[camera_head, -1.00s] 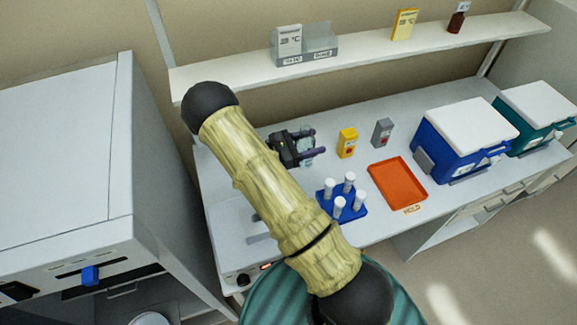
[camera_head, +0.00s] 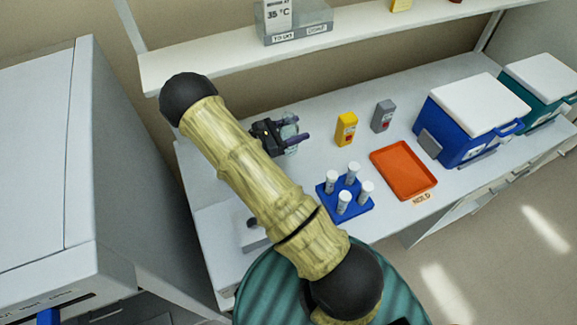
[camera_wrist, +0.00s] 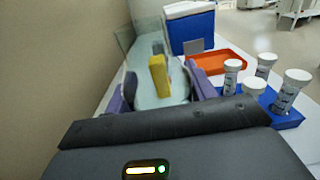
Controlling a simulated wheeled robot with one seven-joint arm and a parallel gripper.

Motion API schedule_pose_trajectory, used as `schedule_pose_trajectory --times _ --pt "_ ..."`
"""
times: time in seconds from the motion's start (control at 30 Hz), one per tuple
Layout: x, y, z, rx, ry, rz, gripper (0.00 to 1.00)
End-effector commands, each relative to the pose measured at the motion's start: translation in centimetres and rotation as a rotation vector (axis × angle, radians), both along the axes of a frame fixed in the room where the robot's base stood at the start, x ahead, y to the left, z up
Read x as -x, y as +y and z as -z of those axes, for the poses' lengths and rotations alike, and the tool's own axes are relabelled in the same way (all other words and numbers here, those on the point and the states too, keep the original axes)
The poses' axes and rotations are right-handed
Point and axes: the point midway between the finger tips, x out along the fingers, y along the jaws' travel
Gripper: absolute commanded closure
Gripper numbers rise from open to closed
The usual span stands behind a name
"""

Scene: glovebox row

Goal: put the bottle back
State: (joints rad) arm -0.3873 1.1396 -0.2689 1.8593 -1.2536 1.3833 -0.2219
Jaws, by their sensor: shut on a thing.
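My gripper (camera_head: 294,130) is over the left part of the bench, its purple fingers shut on a clear, pale blue bottle (camera_head: 290,119). In the wrist view my gripper (camera_wrist: 160,100) has a finger on each side of the see-through bottle (camera_wrist: 145,97). The bottle's outline is faint, and I cannot tell whether its base touches the bench. My arm hides part of the bench behind and below the gripper.
A blue rack (camera_head: 325,207) with several white-capped tubes and an orange tray (camera_head: 403,170) marked HOLD stand to the right. Behind are yellow (camera_head: 346,129) and grey (camera_head: 383,116) boxes, a blue cooler (camera_head: 462,130) and a shelf (camera_head: 390,38) with a clear bin (camera_head: 300,22).

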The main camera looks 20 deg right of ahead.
Motion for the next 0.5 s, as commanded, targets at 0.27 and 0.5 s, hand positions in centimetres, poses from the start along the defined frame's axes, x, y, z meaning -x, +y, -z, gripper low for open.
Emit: schedule_pose_trajectory --times 0.27,0.5 --pt "0.0 -0.1 3.6 0.001 0.001 0.003 0.90" --pt "0.0 -0.1 6.3 0.001 -0.001 0.001 0.90"
